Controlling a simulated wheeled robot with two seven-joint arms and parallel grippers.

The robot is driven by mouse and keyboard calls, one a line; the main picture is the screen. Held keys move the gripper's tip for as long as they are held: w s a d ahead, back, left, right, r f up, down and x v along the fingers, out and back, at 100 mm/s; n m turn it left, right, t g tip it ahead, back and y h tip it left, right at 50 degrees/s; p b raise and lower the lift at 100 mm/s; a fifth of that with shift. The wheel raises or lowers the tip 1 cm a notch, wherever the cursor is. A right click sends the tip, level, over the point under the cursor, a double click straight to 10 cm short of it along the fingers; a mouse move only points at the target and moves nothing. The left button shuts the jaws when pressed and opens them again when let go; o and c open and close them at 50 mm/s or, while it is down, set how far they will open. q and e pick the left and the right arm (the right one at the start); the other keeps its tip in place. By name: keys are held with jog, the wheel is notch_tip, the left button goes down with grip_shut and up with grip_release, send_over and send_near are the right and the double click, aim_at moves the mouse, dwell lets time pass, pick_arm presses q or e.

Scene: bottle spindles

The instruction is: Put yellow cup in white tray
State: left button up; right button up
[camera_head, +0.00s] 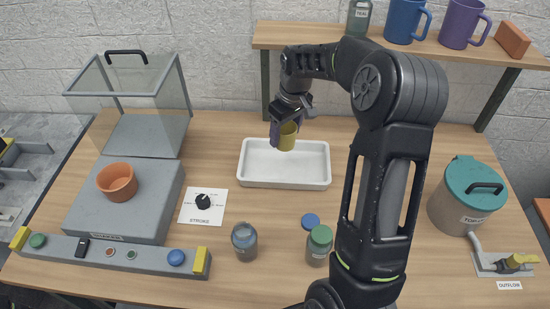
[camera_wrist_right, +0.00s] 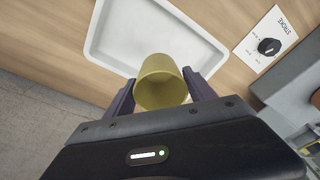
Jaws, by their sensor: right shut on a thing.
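The yellow cup (camera_head: 287,138) is held by my right gripper (camera_head: 284,127) above the white tray (camera_head: 285,182). In the right wrist view the cup (camera_wrist_right: 161,84) sits between the two dark fingers of the right gripper (camera_wrist_right: 161,92), which are shut on its sides. The tray (camera_wrist_right: 112,43) shows beyond the cup in that view, and its visible floor is empty. The exact height of the cup over the tray is hard to tell. My left gripper is not in view.
A glass jar (camera_head: 245,242), a green-lidded jar (camera_head: 319,246) and a blue disc (camera_head: 310,221) are in front of the tray. A stroke dial (camera_head: 203,203) and grey machine (camera_head: 120,200) stand left. A teal-lidded pot (camera_head: 466,196) stands right. A shelf (camera_head: 340,40) spans the back.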

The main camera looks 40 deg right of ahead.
aim_at(285, 148)
jog(key=shift+s+r, duration=0.1)
jog(key=shift+s, duration=0.1)
jog(key=shift+w+f, duration=0.1)
jog(key=shift+f, duration=3.1)
jog(key=shift+f, duration=0.2)
notch_tip(285, 148, down, 3)
jog(key=shift+f+b, duration=0.2)
jog(key=shift+b, duration=0.7)
jog(key=shift+f, duration=0.2)
jog(key=o, duration=1.5)
jog(key=shift+r, duration=0.1)
jog(key=shift+c, duration=0.2)
